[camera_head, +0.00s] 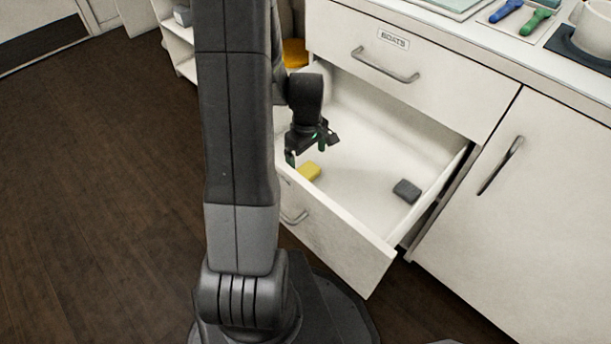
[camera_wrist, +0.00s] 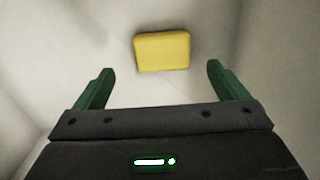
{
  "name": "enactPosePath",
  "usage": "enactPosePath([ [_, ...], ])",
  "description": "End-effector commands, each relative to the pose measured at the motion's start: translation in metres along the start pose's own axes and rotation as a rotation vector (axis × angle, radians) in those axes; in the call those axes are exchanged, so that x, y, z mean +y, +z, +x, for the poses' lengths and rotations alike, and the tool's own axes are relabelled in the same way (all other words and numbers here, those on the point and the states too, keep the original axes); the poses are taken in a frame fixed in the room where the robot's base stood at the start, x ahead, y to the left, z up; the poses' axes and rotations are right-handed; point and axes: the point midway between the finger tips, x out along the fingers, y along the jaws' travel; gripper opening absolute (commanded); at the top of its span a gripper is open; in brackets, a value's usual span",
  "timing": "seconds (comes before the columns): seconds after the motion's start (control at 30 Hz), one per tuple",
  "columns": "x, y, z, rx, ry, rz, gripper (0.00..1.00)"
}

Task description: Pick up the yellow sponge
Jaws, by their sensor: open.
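The yellow sponge (camera_head: 309,171) lies on the floor of an open white drawer (camera_head: 345,243), near its left front. My gripper (camera_head: 305,152) is over the drawer, close to the sponge. My arm hides the drawer's left side in the head view.
A grey block (camera_head: 406,191) lies at the right of the same drawer. A shut drawer labelled "BOATS" (camera_head: 392,40) is above it, and a shut cupboard door (camera_head: 540,190) is to the right. The drawer's middle is clear. Blue and green tools (camera_head: 537,21) lie on the counter.

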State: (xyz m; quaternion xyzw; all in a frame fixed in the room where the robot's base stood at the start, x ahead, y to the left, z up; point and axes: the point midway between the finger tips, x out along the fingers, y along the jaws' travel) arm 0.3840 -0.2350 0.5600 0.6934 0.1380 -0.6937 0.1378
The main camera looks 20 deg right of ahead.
Motion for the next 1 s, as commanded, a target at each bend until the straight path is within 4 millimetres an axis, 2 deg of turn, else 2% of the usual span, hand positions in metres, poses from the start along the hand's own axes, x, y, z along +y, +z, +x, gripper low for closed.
enactPosePath([
  [0.27, -0.002, 0.001, 0.02, -0.001, -0.001, 0.0, 0.94],
  [0.5, -0.004, 0.002, 0.056, -0.001, -0.001, 0.0, 0.94],
  [0.77, -0.004, 0.002, 0.059, 0.0, 0.0, 0.0, 0.94],
  [0.87, -0.004, 0.002, 0.059, 0.0, 0.0, 0.0, 0.78],
  [1.0, -0.004, 0.002, 0.059, 0.0, 0.0, 0.0, 0.5],
])
